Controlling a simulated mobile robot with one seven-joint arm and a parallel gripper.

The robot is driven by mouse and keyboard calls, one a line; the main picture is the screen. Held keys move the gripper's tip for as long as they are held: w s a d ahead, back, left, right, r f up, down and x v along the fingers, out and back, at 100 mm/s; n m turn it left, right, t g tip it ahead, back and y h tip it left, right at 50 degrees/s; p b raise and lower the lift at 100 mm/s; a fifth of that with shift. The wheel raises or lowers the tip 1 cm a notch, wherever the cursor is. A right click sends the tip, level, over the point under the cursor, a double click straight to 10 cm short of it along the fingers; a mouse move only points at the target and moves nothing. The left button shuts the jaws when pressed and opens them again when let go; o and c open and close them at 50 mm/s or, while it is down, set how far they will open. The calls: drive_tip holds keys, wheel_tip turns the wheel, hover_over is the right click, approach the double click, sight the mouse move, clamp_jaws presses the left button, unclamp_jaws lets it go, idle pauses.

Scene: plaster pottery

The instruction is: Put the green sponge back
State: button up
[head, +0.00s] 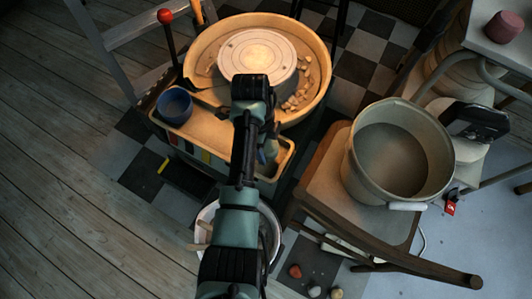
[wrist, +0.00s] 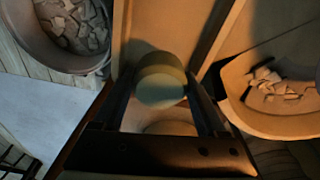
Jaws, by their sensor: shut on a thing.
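The green sponge (wrist: 160,82) is a short, round, dull green cylinder in the middle of the wrist view. My gripper (wrist: 160,92) is shut on it, with one dark finger on each side. In the head view, the end of my arm (head: 252,88) is over the near edge of the pottery wheel (head: 258,52). The sponge and fingertips are hidden there behind my arm. A second pale round shape (wrist: 170,128) shows below the sponge in the wrist view; I cannot tell what it is.
A blue cup (head: 175,105) stands on the wheel's tan tray (head: 203,128), near a red-knobbed lever (head: 165,17). A large bucket (head: 352,165) stands on a wooden chair (head: 322,185) at right. A pink cylinder (head: 503,27) sits on a stool. Clay scraps (head: 295,100) lie in the wheel pan.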

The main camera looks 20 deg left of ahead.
sight(266, 153)
drive_tip(key=shift+f+b, duration=0.9)
drive_tip(key=shift+f, duration=1.1)
drive_tip(key=shift+f, duration=0.1)
drive_tip(key=o, duration=1.2)
drive_tip(key=shift+o, duration=0.2)
drive_tip(key=r+p, duration=0.1)
drive_tip(key=r, duration=0.3)
drive_tip(key=a+r+p, duration=0.1)
drive_tip(key=r+p, duration=0.1)
drive_tip(key=r, duration=0.2)
drive_tip(key=r+p, duration=0.2)
drive_tip(key=r, duration=0.2)
drive_tip(key=shift+a+r, duration=0.1)
drive_tip(key=shift+a, duration=0.15)
